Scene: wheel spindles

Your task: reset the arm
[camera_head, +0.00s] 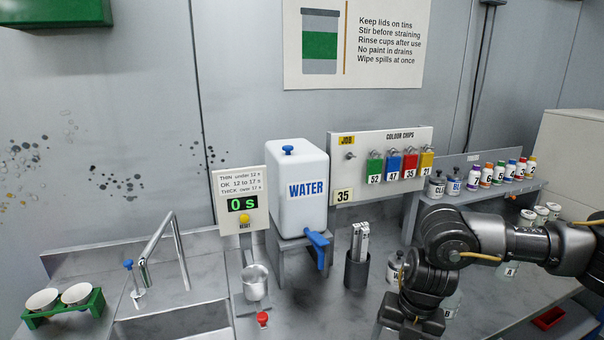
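My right arm (490,235) comes in from the right edge over the right part of the counter. It bends at a dark joint and runs down to the bottom edge of the picture. Its fingertips do not show, so I cannot see whether that gripper holds anything. My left arm and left gripper are not in view.
A metal cup (254,283) sits below a timer reading 0 s (243,204). A dark holder (357,270), a sink (180,323) and a green rack (65,310) with two bowls stand nearby. Small bottles (499,172) line the right shelf.

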